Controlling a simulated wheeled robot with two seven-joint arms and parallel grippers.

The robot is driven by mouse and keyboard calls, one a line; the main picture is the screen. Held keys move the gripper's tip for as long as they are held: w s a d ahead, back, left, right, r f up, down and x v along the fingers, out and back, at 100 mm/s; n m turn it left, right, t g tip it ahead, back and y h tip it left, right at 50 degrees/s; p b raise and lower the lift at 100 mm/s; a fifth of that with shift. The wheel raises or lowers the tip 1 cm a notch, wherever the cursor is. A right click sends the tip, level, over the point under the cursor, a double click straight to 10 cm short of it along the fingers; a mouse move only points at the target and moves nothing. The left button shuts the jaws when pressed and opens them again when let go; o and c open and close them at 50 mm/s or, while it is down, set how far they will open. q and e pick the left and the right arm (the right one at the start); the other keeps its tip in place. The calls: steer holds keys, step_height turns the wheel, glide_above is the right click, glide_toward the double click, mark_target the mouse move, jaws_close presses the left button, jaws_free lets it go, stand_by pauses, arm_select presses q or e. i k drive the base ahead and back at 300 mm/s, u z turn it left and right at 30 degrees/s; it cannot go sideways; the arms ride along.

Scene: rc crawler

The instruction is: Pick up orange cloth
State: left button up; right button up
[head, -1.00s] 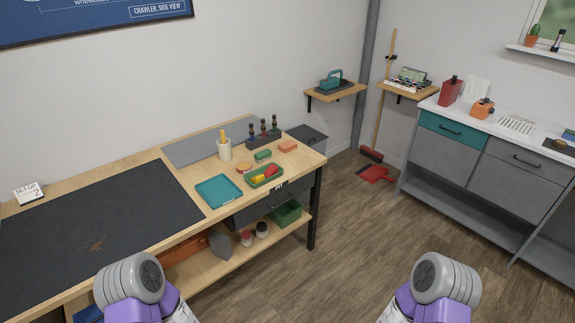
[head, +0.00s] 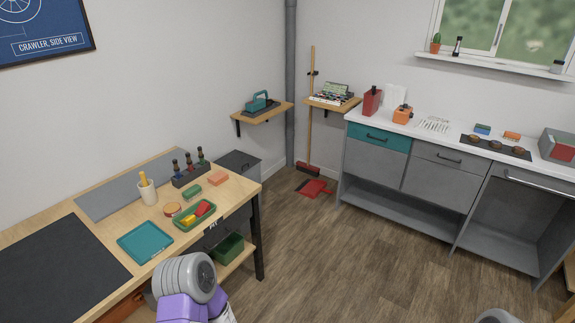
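A small folded-looking salmon-orange piece (head: 218,178) lies at the right end of the wooden workbench, near a green block. Another small flat orange piece (head: 512,136) lies on the white counter at the right, beside a blue one. At this size I cannot tell which of them is the cloth. Neither gripper is in view; only upper parts of my two arms show at the bottom edge.
The workbench (head: 62,219) holds a teal tray (head: 145,242), a green tray (head: 182,224) with red and yellow items, and a cream cup (head: 148,192). Grey cabinets (head: 373,165) line the right wall. The wooden floor (head: 330,255) between is open.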

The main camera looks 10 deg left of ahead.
mark_target(216, 180)
steer(key=z, duration=0.35)
steer(key=i, duration=1.55)
steer(key=u, duration=0.45)
